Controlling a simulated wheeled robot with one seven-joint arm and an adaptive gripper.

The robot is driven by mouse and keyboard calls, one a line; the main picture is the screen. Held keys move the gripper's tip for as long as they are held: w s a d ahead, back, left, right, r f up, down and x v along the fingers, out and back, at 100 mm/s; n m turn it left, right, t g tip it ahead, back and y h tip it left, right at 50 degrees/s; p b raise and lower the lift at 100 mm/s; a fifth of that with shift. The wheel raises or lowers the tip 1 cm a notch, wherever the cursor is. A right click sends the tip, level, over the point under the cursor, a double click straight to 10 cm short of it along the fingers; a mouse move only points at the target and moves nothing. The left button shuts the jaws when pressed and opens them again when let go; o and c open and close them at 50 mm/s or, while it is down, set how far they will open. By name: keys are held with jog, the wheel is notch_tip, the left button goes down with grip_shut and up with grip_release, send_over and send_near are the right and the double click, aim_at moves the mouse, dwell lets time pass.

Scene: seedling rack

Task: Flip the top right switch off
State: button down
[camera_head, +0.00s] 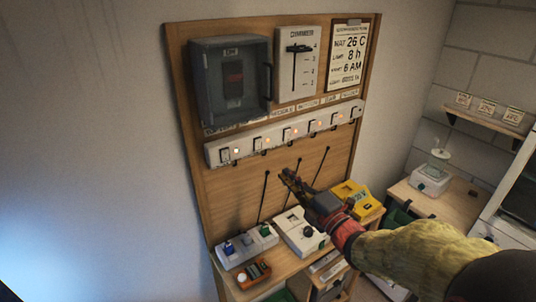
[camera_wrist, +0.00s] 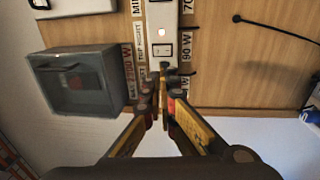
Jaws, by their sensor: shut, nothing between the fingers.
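A white power strip (camera_head: 285,133) with several rocker switches runs across the wooden panel. In the wrist view, a switch (camera_wrist: 158,49) has a label beside it that appears to read "TOP RIGHT" (camera_wrist: 141,50), and a lit indicator (camera_wrist: 162,32). It appears to be the leftmost switch (camera_head: 225,155) in the head view, with an orange light beside it. My gripper (camera_head: 286,175) is shut and empty, in front of the panel below the strip in the head view. In the wrist view its fingertips (camera_wrist: 163,76) lie just below that switch and cover part of the strip. Contact cannot be told.
A grey breaker box (camera_head: 232,80) juts out above the strip, also in the wrist view (camera_wrist: 80,80). A dimmer (camera_head: 297,65) and notice (camera_head: 347,55) hang beside it. Below stand a socket block (camera_head: 247,247), white device (camera_head: 300,232) and yellow device (camera_head: 355,197). Thin rods cross the panel.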

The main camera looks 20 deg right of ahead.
aim_at(258, 142)
jog(key=p+x, duration=0.1)
jog(key=x, duration=1.3)
jog(key=shift+b, duration=0.4)
jog(key=shift+w+a+b, duration=0.1)
jog(key=shift+w+b, duration=0.1)
jog(key=shift+b, duration=0.35)
jog(key=shift+r, duration=0.4)
jog(key=shift+r+g, duration=0.1)
jog(key=shift+g, duration=0.4)
jog(key=shift+b, duration=0.3)
